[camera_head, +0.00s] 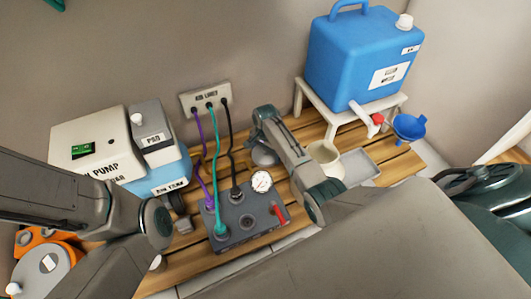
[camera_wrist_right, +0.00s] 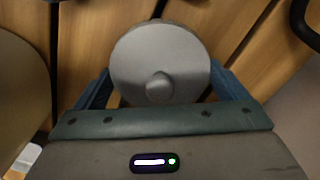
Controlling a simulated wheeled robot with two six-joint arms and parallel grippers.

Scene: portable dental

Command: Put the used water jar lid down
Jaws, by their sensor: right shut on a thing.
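The lid (camera_wrist_right: 160,50) is a round grey disc with a small central knob. My right gripper (camera_wrist_right: 162,84) is shut on it, with one blue finger on each side of the disc. In the head view the lid (camera_head: 264,156) shows partly under my right wrist, over the wooden slats, between the grey control box and the cream jar. The cream jar (camera_head: 324,157) is uncovered and stands upright to the right of my right gripper. I cannot tell whether the lid touches the slats. My left arm comes in from the left, but its gripper does not show.
The grey control box (camera_head: 243,222) with a gauge and hoses is left of the lid. A grey tray (camera_head: 360,167) lies right of the jar. A blue water container (camera_head: 360,55) stands on a white stand behind, near a blue funnel (camera_head: 409,127). A pump (camera_head: 90,145) is at the left.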

